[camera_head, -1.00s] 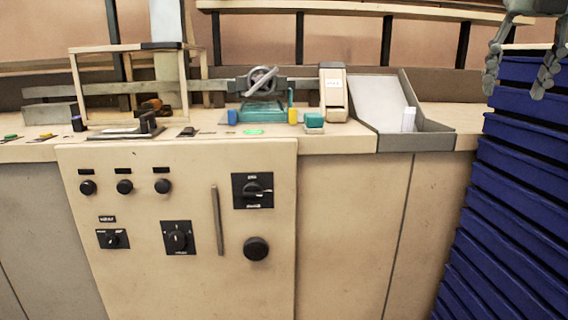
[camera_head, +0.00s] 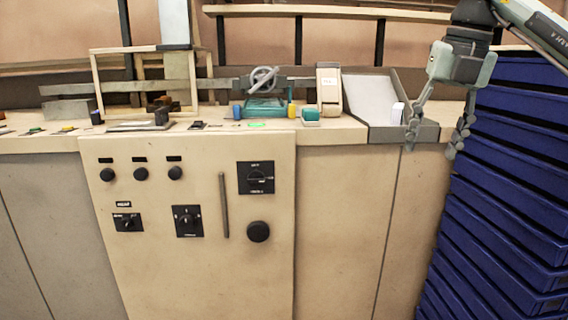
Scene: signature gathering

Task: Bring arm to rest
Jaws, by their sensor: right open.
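My right gripper (camera_head: 432,140) hangs at the upper right with its fingers pointing down. Its two fingers are spread apart and nothing is between them. It is in front of the right end of the grey tray (camera_head: 385,132) and just left of the blue crate stack. My right arm comes in from the top right corner. My left gripper is not in the picture.
A tall stack of blue crates (camera_head: 495,205) stands at the right. The beige machine cabinet (camera_head: 200,265) fills the front. On the counter are a wooden frame (camera_head: 93,85), a teal device (camera_head: 265,109) with a handwheel, and a white dispenser (camera_head: 329,88).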

